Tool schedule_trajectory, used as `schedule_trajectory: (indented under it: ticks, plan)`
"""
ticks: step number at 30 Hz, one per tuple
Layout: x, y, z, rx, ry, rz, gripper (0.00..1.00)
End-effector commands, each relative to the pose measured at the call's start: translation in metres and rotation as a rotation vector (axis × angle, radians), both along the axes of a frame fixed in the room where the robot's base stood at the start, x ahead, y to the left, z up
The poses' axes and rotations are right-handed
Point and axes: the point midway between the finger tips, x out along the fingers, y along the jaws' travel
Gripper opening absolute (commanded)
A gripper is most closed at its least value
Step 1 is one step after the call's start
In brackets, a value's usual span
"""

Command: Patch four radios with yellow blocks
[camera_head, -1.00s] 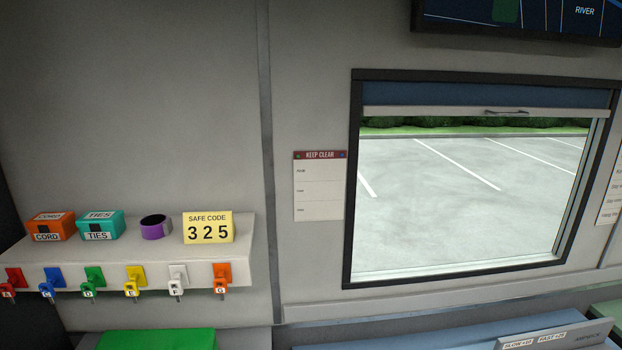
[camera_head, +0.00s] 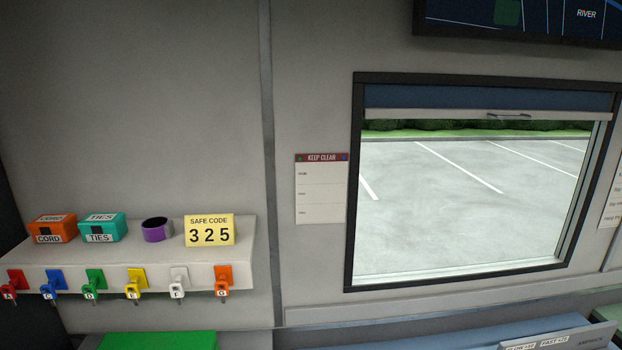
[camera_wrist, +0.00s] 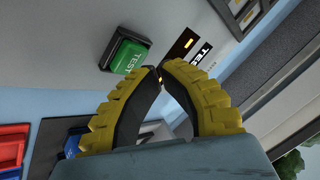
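My gripper (camera_wrist: 159,69) shows in the wrist view with two yellow ribbed fingers with dark inner pads. The fingertips meet or nearly meet, and I see no block between them. Beyond the fingertips is a grey panel (camera_wrist: 88,22) with a green TEST button (camera_wrist: 131,58) in a black frame at upper left. A dark slot with an orange light (camera_wrist: 187,42) and a TEST label (camera_wrist: 202,54) sit to the right of the button. I cannot identify any radios or yellow blocks in either view. My gripper is not in the head view.
In the head view, a shelf (camera_head: 130,258) holds an orange CORD box (camera_head: 54,229), a teal TIES box (camera_head: 103,228), a purple roll (camera_head: 157,231) and a yellow safe-code card (camera_head: 209,230). Several coloured keys hang below. A window (camera_head: 475,205) is at right. Red and blue items (camera_wrist: 12,145) show in the wrist view.

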Motion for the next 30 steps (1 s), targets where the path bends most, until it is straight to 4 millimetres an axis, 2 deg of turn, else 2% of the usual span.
schedule_trajectory:
  ticks: [7,30]
  plan:
    - [0.0000,0.0002,-0.0089,0.000,0.000,0.000,0.00]
    - [0.0000,0.0003,-0.0123,0.000,0.001,0.000,0.00]
